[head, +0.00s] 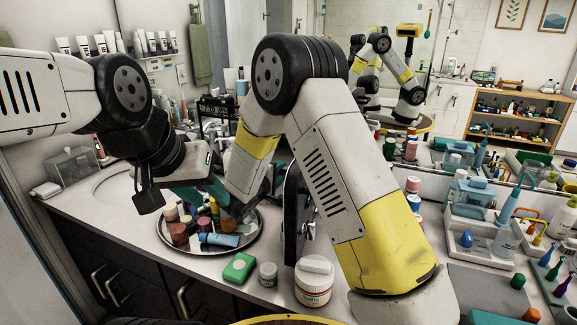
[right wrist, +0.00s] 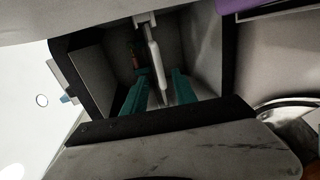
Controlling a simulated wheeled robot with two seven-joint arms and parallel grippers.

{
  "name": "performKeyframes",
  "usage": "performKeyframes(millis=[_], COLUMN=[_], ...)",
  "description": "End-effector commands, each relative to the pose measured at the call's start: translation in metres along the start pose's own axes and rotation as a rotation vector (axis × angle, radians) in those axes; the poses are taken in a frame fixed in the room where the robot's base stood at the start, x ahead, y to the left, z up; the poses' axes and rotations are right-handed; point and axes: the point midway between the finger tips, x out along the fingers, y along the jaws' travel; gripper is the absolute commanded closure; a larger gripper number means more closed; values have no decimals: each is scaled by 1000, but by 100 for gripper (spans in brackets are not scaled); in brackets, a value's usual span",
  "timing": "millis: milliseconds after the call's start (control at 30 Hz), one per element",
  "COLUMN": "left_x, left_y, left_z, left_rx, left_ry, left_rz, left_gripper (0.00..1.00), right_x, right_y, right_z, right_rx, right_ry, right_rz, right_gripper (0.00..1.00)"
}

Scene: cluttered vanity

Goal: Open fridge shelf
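In the right wrist view a dark-framed box with an open front (right wrist: 75,65), likely the fridge, shows a grey interior. A pale upright bar (right wrist: 153,50) is inside it; I cannot tell whether it belongs to the shelf. My right gripper (right wrist: 160,92) has two teal fingers apart, one on each side of the bar's lower end, with gaps showing. In the head view my right gripper (head: 240,205) hangs over the round tray's back edge, partly hidden. My left gripper (head: 165,195) is left of it; its finger opening is unclear. The fridge is not clearly visible in the head view.
A round tray (head: 210,250) holds several bottles and jars. A green soap bar (head: 239,268), a small jar (head: 268,274) and a white tub (head: 314,284) stand in front. A dark upright panel (head: 292,215) is right of the tray. The sink (head: 112,187) is at left.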

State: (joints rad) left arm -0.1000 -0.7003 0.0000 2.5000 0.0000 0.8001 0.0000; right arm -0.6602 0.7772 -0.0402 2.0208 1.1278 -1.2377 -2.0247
Motion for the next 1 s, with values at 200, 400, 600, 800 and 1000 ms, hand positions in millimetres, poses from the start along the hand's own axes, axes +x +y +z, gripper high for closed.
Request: performKeyframes(millis=[200, 400, 600, 800, 1000], left_x=[0, 0, 0, 0, 0], left_y=[0, 0, 0, 0, 0], left_z=[0, 0, 0, 0, 0], left_rx=[0, 0, 0, 0, 0], left_ry=[0, 0, 0, 0, 0], left_rz=[0, 0, 0, 0, 0], left_gripper=[64, 64, 64, 64, 64], right_x=[38, 59, 63, 62, 62], right_y=[0, 0, 0, 0, -1], right_z=[2, 1, 0, 1, 1], right_rx=[2, 1, 1, 1, 1], right_ry=[-5, -2, 0, 0, -1], right_rz=[0, -1, 0, 0, -2], right_gripper=[66, 66, 66, 80, 100])
